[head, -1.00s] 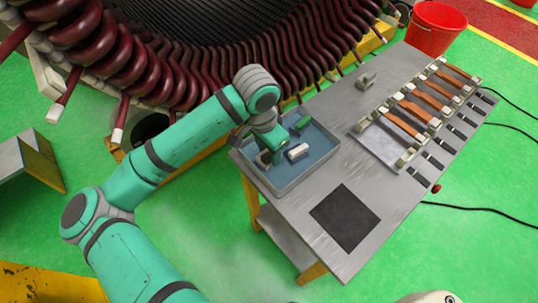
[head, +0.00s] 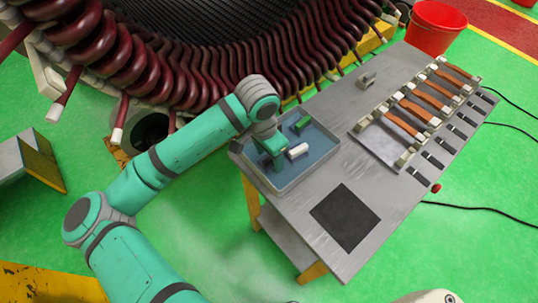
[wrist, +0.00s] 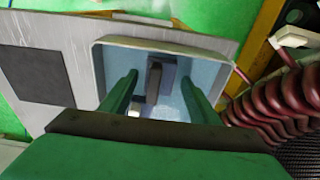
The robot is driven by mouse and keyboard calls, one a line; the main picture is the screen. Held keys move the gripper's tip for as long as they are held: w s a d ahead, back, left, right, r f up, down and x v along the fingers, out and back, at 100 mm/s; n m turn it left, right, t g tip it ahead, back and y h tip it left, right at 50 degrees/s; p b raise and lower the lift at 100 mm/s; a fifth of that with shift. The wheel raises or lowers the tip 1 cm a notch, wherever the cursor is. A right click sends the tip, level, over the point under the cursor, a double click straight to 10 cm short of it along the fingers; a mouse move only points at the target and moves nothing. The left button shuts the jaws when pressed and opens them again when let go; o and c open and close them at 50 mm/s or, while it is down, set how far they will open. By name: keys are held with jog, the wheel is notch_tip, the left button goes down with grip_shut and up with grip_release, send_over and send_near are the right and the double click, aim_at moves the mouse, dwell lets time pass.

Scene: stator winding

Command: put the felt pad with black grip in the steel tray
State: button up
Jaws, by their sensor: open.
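The steel tray (head: 327,156), with a blue floor, sits at the left end of the workbench; it also fills the middle of the wrist view (wrist: 97,70). My gripper (head: 274,160) is open, pointing down inside the tray area. In the wrist view a grey pad with a dark grip (wrist: 154,80), which looks like the felt pad, shows between the two open green fingers (wrist: 160,82). It appears to be in the tray; I cannot tell whether the fingers touch it. In the head view my gripper hides it.
A black mat (head: 344,217) lies on bare bench. A small grey part (head: 366,80) and a rack of copper-coloured bars (head: 420,110) stand further right. Stator coils (head: 180,70) crowd behind the bench.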

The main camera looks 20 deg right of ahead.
notch_tip(320, 180, up, 12)
jog(key=a, duration=0.1)
jog(key=shift+s+a, duration=0.2)
jog(key=shift+s, duration=0.05)
dwell(0.6)
